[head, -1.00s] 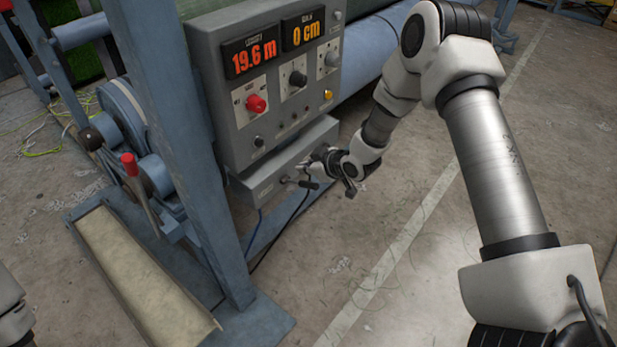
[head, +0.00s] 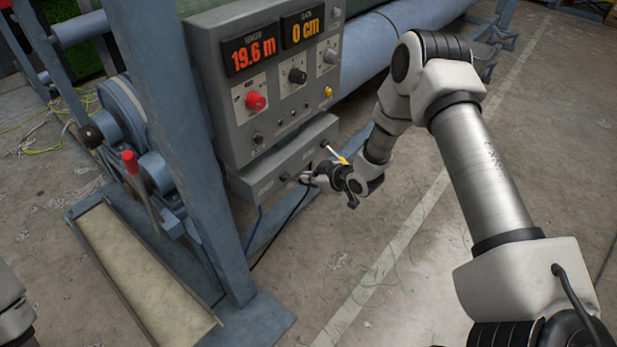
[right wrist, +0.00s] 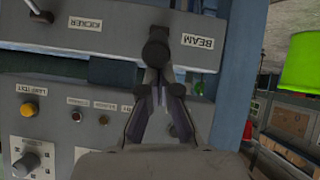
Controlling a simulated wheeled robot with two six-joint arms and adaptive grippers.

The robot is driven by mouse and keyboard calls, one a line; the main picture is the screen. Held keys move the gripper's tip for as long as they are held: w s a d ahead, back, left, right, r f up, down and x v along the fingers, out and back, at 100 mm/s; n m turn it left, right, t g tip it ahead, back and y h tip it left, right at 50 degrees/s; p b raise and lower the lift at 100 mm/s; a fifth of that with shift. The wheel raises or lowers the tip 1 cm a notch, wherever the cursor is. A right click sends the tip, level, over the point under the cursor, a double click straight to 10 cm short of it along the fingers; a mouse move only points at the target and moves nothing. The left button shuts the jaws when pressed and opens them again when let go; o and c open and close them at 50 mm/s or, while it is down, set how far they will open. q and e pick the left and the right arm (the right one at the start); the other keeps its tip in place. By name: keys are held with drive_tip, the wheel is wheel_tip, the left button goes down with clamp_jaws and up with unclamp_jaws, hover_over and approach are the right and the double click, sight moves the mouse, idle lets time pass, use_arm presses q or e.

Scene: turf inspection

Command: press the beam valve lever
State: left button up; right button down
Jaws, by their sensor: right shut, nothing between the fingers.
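The beam valve lever shows in the right wrist view as a dark knob (right wrist: 155,50) beside the upside-down BEAM label (right wrist: 198,41). My right gripper (right wrist: 158,78) is shut and empty, its fingertips in line with that knob. I cannot tell whether they touch it. The beam lever is hard to make out there, mostly hidden by the gripper. My left gripper is out of view.
The kicker lever (head: 336,153) stands out at the box's right end. Above is the control panel (head: 215,70) with displays, a red knob (head: 255,101) and dials. A blue post (head: 185,150) stands left of the box. A red-handled lever (head: 130,162) is further left. Floor at right is clear.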

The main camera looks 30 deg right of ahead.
wheel_tip(320, 180, down, 10)
drive_tip(key=s+t+y+b, duration=0.2)
drive_tip(key=t+b, duration=0.3)
drive_tip(key=b, duration=0.9)
drive_tip(key=shift+d+f+b, duration=0.2)
drive_tip(key=shift+d+b, duration=0.15)
drive_tip(key=shift+b, duration=0.05)
